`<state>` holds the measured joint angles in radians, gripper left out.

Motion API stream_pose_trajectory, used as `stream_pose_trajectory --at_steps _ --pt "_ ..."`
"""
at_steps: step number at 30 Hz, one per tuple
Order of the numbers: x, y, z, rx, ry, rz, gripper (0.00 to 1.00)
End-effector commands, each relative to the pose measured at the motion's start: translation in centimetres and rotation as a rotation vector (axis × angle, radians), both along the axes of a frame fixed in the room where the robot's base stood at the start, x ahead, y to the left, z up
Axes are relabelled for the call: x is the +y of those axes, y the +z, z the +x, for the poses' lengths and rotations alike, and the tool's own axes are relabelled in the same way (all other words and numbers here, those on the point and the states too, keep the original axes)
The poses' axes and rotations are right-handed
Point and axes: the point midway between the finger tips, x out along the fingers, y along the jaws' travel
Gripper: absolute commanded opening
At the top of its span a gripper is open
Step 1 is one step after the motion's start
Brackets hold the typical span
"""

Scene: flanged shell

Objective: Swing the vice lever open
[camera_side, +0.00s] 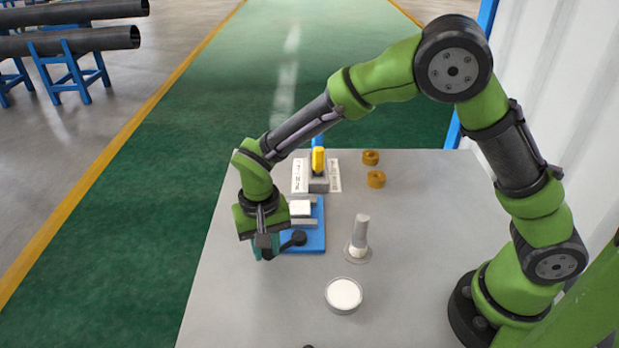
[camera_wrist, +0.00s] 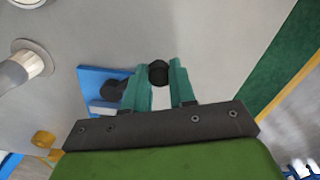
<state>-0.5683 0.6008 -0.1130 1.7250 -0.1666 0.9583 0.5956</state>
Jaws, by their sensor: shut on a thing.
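The vice has a blue base (camera_side: 317,240) with pale jaw blocks (camera_side: 300,208) on top, and stands near the table's left edge. Its lever has a dark round hub (camera_side: 298,238) at the vice's near end, seen in the wrist view as well (camera_wrist: 114,90). A black ball knob (camera_wrist: 158,70) sits between my teal fingertips in the wrist view, out to the side of the hub. My gripper (camera_side: 266,250) points down at the vice's near left corner and is shut on this knob. The lever's bar is mostly hidden behind a finger.
A grey flanged shell (camera_side: 361,232) stands upright right of the vice. A round dish with white contents (camera_side: 343,294) is nearer. Behind the vice are a yellow piece on a grey block (camera_side: 318,161) and two brass-coloured rings (camera_side: 376,179). The table's front left is clear.

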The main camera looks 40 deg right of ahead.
Motion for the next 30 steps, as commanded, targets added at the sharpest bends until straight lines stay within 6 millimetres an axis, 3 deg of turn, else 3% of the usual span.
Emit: stream_pose_trajectory --at_steps 18,30 --pt "-1.5 0.1 4.6 -0.004 -0.551 0.001 0.00" --pt "-2.5 0.1 5.7 -0.004 -0.733 0.001 0.00"
